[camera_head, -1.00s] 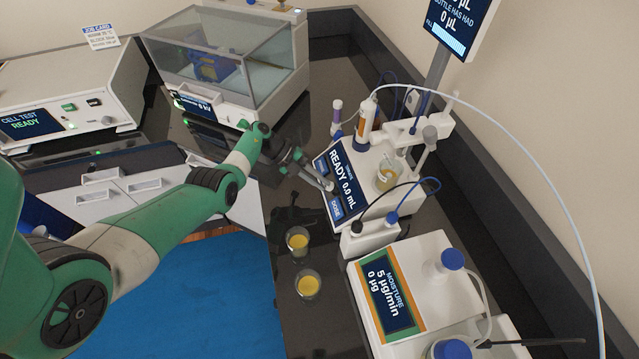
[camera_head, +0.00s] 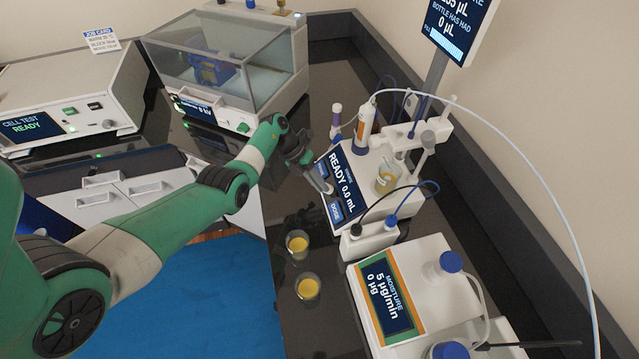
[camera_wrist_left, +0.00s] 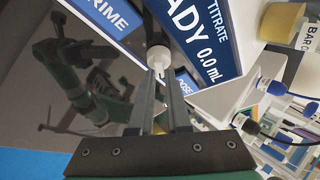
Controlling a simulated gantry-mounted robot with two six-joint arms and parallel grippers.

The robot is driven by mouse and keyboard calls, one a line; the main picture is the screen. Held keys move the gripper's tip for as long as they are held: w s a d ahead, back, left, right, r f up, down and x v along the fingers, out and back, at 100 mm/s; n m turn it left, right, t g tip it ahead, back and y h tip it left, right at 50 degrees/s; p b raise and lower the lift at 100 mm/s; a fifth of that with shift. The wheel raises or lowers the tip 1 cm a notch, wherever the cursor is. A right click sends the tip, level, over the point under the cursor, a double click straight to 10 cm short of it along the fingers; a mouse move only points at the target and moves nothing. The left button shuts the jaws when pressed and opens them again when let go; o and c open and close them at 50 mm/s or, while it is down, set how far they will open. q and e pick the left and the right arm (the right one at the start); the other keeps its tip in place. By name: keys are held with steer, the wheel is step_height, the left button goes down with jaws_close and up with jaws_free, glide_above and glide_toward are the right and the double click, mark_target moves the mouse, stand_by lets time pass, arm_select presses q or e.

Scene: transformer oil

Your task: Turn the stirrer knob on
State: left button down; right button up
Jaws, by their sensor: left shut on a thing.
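The titrator (camera_head: 375,165) stands right of centre in the head view. Its tilted front panel reads READY 0.0 mL, with PRIME and DOSE buttons. A small white knob (camera_wrist_left: 158,58), the stirrer knob, sits on the panel's near edge between the two buttons in the left wrist view. My left gripper (camera_head: 328,189) reaches the panel's front edge. Its fingertips (camera_wrist_left: 161,76) are shut on the knob, one on each side. The gripper partly hides the knob in the head view. My right gripper is not in view.
Two small beakers of yellow liquid (camera_head: 308,288) stand on the dark bench near the titrator. A moisture meter (camera_head: 430,280) is in front right. A glass-lidded tester (camera_head: 230,60) stands behind. A beaker (camera_head: 387,180) sits on the titrator, and a tube arcs over the right side.

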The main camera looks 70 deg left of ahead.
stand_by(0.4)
arm_select(q)
steer(key=c, duration=0.9)
jaws_free()
steer(key=p+v, duration=0.2)
steer(key=v, duration=0.9)
steer(key=shift+s+a+r+p, duration=0.1)
steer(key=shift+a+r+p, duration=0.05)
steer(key=shift+r+p, duration=0.15)
